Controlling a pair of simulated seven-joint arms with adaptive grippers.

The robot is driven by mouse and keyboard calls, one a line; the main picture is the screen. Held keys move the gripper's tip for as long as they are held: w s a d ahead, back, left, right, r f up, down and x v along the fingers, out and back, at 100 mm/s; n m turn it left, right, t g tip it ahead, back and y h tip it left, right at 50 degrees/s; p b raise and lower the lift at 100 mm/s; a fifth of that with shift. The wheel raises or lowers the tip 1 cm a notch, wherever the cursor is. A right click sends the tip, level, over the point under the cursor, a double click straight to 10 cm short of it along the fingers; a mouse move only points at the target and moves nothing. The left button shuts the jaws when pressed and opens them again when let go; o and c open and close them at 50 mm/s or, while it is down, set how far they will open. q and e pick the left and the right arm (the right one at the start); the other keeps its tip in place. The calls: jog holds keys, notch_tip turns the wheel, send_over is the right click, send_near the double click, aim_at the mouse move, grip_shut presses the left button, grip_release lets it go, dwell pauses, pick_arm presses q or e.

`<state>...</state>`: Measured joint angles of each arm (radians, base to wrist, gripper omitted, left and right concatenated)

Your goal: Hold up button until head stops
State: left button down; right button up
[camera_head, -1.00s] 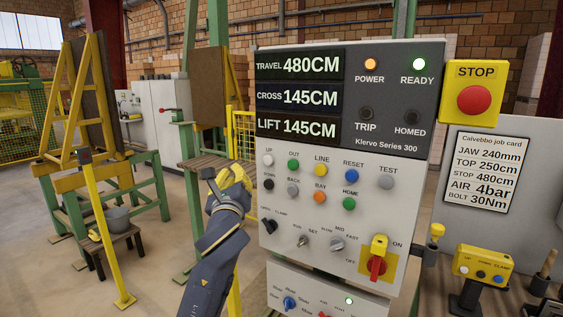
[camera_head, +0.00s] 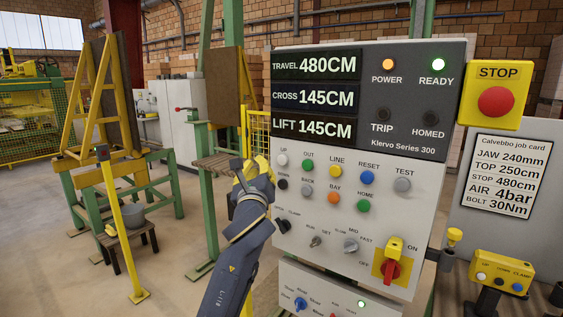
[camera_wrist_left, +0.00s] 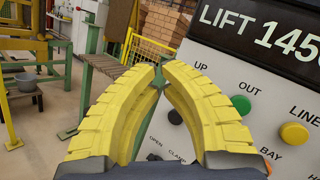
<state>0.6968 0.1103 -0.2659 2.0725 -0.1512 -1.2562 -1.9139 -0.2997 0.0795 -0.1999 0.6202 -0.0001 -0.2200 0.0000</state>
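The grey control panel (camera_head: 385,215) has a white button under the label UP (camera_head: 282,160) and a black button below it (camera_head: 282,185). Its displays read travel 480CM, cross 145CM and lift 145CM. My left gripper (camera_head: 252,168) is just left of these buttons, apart from the white one. In the left wrist view its yellow fingers (camera_wrist_left: 161,76) curve together with their tips meeting, holding nothing. There the right finger hides the UP button, and the black button shows behind it. A yellow pendant (camera_head: 500,263) at the lower right also has a white UP button (camera_head: 482,276). My right gripper is not in view.
A red stop button (camera_head: 495,101) sits on a yellow box at the panel's upper right. A red switch (camera_head: 392,268) is at the lower right. A job card (camera_head: 506,173) hangs to the right. A yellow post (camera_head: 122,225) and stool (camera_head: 125,240) stand left.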

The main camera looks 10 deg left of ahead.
aim_at(283, 160)
pick_arm(q)
jog(key=shift+w+d, duration=0.35)
jog(key=shift+w, duration=0.55)
jog(key=shift+w+d, duration=0.3)
jog(key=shift+w, duration=0.65)
jog(key=shift+w+d, duration=0.35)
jog(key=shift+w, duration=0.55)
jog(key=shift+w, duration=0.15)
jog(key=shift+w+d, duration=0.15)
jog(key=shift+w, duration=0.1)
